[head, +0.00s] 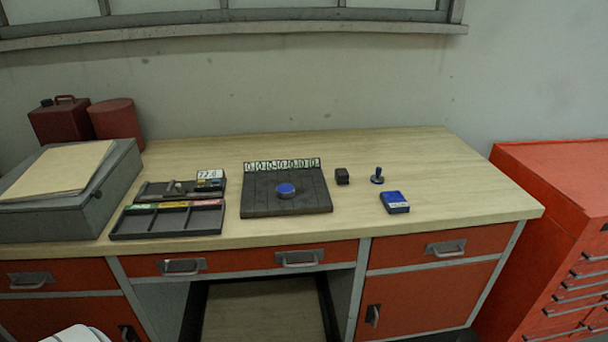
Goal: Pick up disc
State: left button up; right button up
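A round disc with a blue top (286,189) lies on a dark square plate (308,204) in the middle of the workbench. It sits near the middle of the plate. A strip of white number tiles (282,165) stands along the plate's back edge. Neither of my grippers shows in the head view. Nothing touches the disc.
The wooden workbench (430,165) carries a dark sectioned tray (168,220), a digital display (210,178), a grey case (82,200), red containers (118,119), a small black block (342,176), a stamp (377,176) and a blue box (394,202). A red cabinet (560,170) stands right.

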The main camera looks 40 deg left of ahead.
aim_at(286, 191)
jog(key=u, duration=1.25)
